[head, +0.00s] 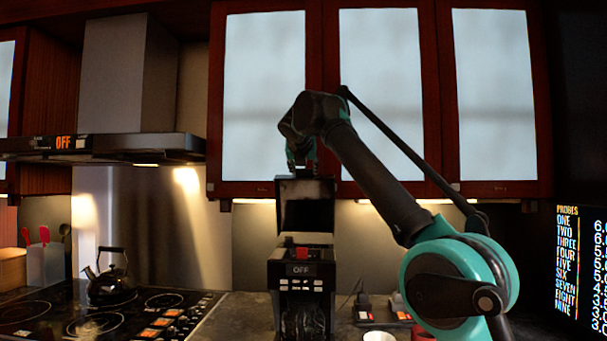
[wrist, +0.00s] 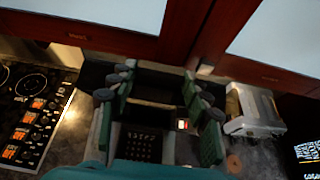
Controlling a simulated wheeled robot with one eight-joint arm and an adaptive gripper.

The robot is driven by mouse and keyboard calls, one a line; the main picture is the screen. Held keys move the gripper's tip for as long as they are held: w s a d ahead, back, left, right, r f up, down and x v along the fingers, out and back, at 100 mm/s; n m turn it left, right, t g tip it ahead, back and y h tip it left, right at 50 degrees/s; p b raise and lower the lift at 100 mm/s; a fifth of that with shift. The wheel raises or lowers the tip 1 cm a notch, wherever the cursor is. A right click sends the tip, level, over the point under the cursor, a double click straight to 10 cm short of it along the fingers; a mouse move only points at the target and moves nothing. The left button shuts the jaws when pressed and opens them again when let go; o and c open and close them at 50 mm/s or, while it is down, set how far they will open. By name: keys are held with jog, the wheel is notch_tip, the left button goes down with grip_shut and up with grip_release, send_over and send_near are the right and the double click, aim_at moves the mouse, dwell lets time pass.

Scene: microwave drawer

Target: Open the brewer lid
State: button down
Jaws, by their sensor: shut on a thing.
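The brewer (head: 301,284) is a dark coffee machine on the counter, with an OFF display and buttons on its front. Its dark lid (head: 306,217) stands raised above the body, and a small red part shows beneath it. My gripper (head: 302,168) is at the top edge of the lid, pointing down, and is shut on it. In the wrist view the green-and-black fingers of my gripper (wrist: 158,100) lie on both sides of a dark piece, with the brewer's button panel (wrist: 140,141) below. The exact contact is too dark to make out.
Wall cabinets (head: 380,95) hang close behind my arm. A stove (head: 100,315) with a black kettle (head: 111,280) is at left under a range hood (head: 105,147). A white cup (head: 379,336) stands right of the brewer. A lit screen (head: 582,265) is at far right.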

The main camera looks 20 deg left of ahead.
jog(key=shift+w+r, duration=0.2)
jog(key=shift+w, duration=0.1)
dwell(0.4)
jog(key=c, duration=0.7)
grip_release()
jog(key=shift+s, duration=0.1)
jog(key=v, duration=1.2)
